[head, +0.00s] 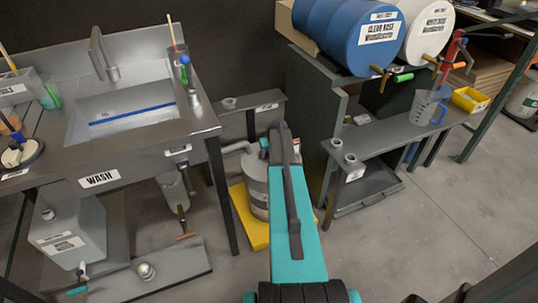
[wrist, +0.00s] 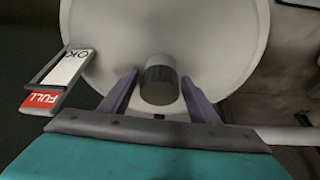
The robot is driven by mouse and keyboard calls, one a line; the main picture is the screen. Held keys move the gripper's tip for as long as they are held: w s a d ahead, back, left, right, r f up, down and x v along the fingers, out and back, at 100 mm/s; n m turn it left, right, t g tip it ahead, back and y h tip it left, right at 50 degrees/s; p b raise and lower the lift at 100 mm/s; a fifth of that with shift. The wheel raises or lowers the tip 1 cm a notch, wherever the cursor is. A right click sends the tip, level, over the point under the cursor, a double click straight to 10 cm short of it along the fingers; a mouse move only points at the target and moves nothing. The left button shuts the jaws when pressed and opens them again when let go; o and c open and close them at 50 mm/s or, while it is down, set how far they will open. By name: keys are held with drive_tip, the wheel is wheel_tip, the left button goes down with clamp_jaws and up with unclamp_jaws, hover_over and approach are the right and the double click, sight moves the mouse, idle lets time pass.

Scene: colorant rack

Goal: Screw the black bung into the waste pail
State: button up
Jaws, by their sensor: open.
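The waste pail is off-white and round, and its top (wrist: 215,45) fills much of the wrist view. In the head view the pail (head: 257,190) stands partly behind my teal arm. A dark, short cylinder, which looks like the black bung (wrist: 160,88), is at the middle of the pail top, with a paler grey band beyond it. How deep it sits cannot be told. My gripper (wrist: 160,80) is open, its two purple fingers on either side of the bung, with a visible gap at each side. The gripper is mostly hidden in the head view.
An OK/FULL tag (wrist: 60,78) is at the left of the pail top. The pail stands on a yellow base (head: 243,218), between the wash sink bench (head: 150,160) and a grey shelf (head: 400,138) with drums. Open floor (head: 420,230) lies to the right.

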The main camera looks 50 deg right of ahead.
drive_tip(key=shift+n+t+y+b, duration=0.5)
drive_tip(key=shift+n+y, duration=0.3)
drive_tip(key=shift+n, duration=1.4)
drive_tip(key=shift+a+n+y+b, duration=0.1)
drive_tip(key=shift+n+y+b, duration=0.5)
drive_tip(key=shift+n, duration=1.2)
drive_tip(key=c, duration=1)
drive_tip(key=shift+m+h, duration=0.4)
drive_tip(key=shift+m, duration=0.8)
drive_tip(key=shift+m+g+h+p, duration=0.3)
drive_tip(key=shift+m+h+p, duration=0.4)
drive_tip(key=shift+m, duration=1.4)
drive_tip(key=shift+d+m+g+h, duration=0.1)
drive_tip(key=shift+m+g+h, duration=0.2)
drive_tip(key=shift+m, duration=0.65)
drive_tip(key=shift+d+m+g+h, duration=0.1)
drive_tip(key=shift+m+h, duration=0.3)
drive_tip(key=shift+m, duration=0.55)
drive_tip(key=shift+m+g+h, duration=0.4)
drive_tip(key=shift+m+g, duration=0.1)
drive_tip(key=shift+m, duration=1.1)
drive_tip(key=shift+c, duration=0.2)
drive_tip(key=shift+o, duration=0.2)
